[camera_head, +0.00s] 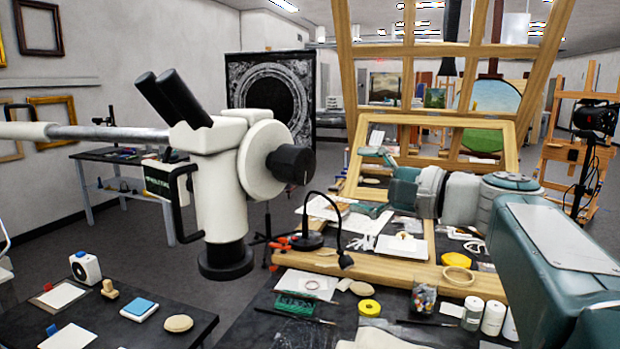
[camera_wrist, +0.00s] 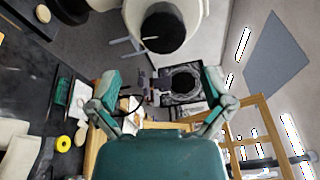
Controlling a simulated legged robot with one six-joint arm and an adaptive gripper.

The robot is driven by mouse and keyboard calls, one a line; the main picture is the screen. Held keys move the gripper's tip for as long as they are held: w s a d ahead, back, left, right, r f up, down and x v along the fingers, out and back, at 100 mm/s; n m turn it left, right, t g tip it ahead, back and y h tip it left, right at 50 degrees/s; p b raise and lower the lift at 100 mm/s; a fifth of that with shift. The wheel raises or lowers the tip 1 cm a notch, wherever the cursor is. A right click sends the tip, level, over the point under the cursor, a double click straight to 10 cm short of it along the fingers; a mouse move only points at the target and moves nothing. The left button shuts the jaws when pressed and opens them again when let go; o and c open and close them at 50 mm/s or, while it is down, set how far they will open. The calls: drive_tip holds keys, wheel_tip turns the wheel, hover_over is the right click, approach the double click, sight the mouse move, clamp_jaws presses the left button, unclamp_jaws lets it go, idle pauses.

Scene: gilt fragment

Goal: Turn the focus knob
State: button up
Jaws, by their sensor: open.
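A large wooden frame (camera_head: 470,274) stands around and behind my gripper. A thin black gooseneck lamp (camera_head: 312,240) rises below the knob. The dark bench holds a yellow tape roll (camera_head: 369,307) and white jars (camera_head: 493,318). The air between gripper and knob looks free.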

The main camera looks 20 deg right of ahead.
sight(306, 158)
drive_tip(key=w+a+n, duration=0.2)
drive_tip(key=w+n, duration=0.1)
drive_tip(key=n, duration=0.3)
drive_tip(key=w+a+r+n, duration=0.1)
drive_tip(key=w+a+n, duration=0.1)
drive_tip(key=w+n, duration=0.2)
drive_tip(key=w+a+n, duration=0.3)
drive_tip(key=w+n, duration=0.1)
drive_tip(key=n, duration=0.5)
drive_tip(key=shift+w+r, duration=0.25)
